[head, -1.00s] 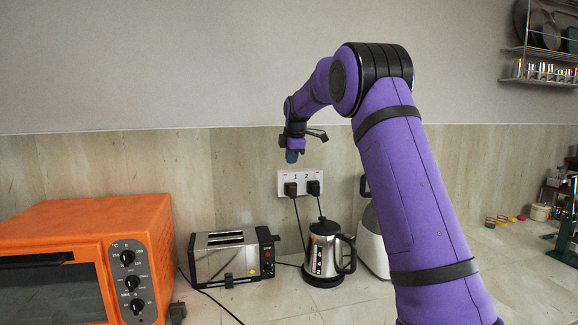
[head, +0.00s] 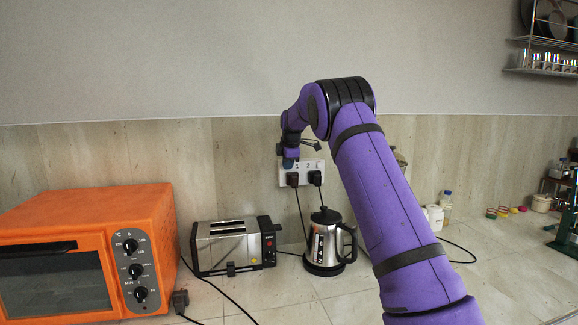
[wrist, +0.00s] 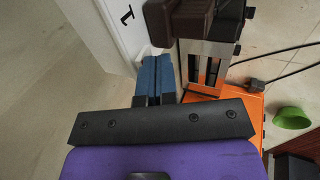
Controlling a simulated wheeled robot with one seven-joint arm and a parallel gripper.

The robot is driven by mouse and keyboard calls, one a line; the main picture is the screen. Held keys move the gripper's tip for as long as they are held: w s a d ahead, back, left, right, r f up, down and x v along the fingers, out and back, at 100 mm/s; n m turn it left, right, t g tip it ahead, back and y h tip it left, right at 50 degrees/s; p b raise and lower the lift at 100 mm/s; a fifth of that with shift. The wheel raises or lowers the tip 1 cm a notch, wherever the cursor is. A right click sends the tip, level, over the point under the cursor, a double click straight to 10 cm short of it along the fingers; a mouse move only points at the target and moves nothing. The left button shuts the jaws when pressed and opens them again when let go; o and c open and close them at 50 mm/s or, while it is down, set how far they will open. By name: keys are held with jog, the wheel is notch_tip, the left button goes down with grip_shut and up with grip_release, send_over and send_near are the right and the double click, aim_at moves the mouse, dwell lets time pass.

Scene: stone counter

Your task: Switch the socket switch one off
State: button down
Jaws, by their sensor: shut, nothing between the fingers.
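The white double socket (head: 304,172) is on the tiled wall behind the kettle, marked 1 and 2, with a dark plug in each half. My gripper (head: 289,163) is at its upper left, by the 1 mark, and hides that corner. In the wrist view my gripper's blue fingertips (wrist: 155,72) are shut together with nothing between them. They are right beside the white socket plate (wrist: 108,32) and near the dark plug (wrist: 163,22) of socket one. Switch one is not clearly visible, so its position and any contact cannot be told.
A toaster (head: 236,246) and a steel kettle (head: 328,245) stand below the socket, with cords hanging from the plugs. An orange oven (head: 85,212) is at the left. A wire rack (head: 545,60) hangs at the upper right.

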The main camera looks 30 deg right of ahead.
dwell(0.3)
jog(key=shift+w+d+r, duration=0.15)
jog(key=shift+w+r, duration=0.05)
jog(key=shift+w, duration=0.1)
jog(key=shift+r, duration=0.1)
jog(key=shift+w+r, duration=0.1)
jog(key=shift+r, duration=0.6)
